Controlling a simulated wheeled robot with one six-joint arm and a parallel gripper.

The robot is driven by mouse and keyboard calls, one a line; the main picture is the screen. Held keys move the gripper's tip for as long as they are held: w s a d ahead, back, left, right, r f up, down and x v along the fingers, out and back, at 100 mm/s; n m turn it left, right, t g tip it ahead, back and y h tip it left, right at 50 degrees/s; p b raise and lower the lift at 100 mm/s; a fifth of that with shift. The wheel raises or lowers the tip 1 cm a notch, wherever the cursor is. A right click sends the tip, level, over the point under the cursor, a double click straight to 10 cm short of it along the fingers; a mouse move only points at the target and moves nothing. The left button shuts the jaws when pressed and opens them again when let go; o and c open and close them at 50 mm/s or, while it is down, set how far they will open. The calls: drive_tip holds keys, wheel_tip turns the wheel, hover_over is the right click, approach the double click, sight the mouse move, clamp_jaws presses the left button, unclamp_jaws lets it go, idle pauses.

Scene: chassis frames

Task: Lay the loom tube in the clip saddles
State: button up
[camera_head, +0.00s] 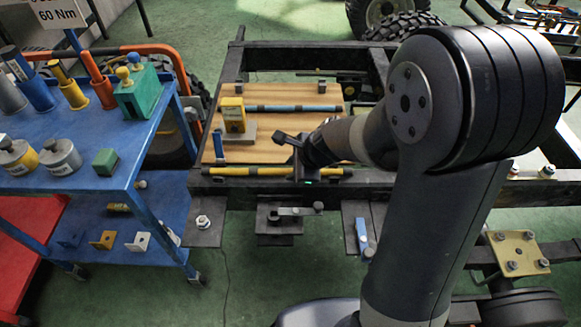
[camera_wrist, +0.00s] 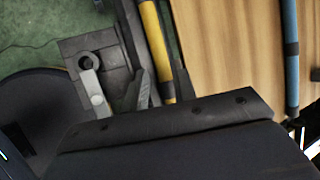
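A yellow tube with dark bands (camera_head: 250,171) lies along the front chassis rail, level in the picture. It also shows in the wrist view (camera_wrist: 155,45), running down behind the dark gripper body. A blue tube with dark bands (camera_head: 290,108) lies farther back on the wooden board; it shows at the right of the wrist view (camera_wrist: 290,45). I cannot tell which tube is the loom tube. The clip saddles are not clearly distinguishable. My gripper (camera_head: 306,172) is low at the yellow tube's right half.
The wooden board (camera_head: 270,145) carries a yellow block (camera_head: 232,112) on a grey base. A blue trolley (camera_head: 75,125) with tools and sockets stands left. Brackets (camera_head: 280,219) project from the front rail. A tyre (camera_head: 402,25) is behind.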

drive_tip(key=p+v, duration=0.2)
drive_tip(key=v, duration=0.8)
drive_tip(key=shift+r+p, duration=0.15)
drive_tip(key=shift+p, duration=0.15)
drive_tip(key=shift+s+d, duration=0.1)
drive_tip(key=shift+c, duration=0.3)
idle(0.4)
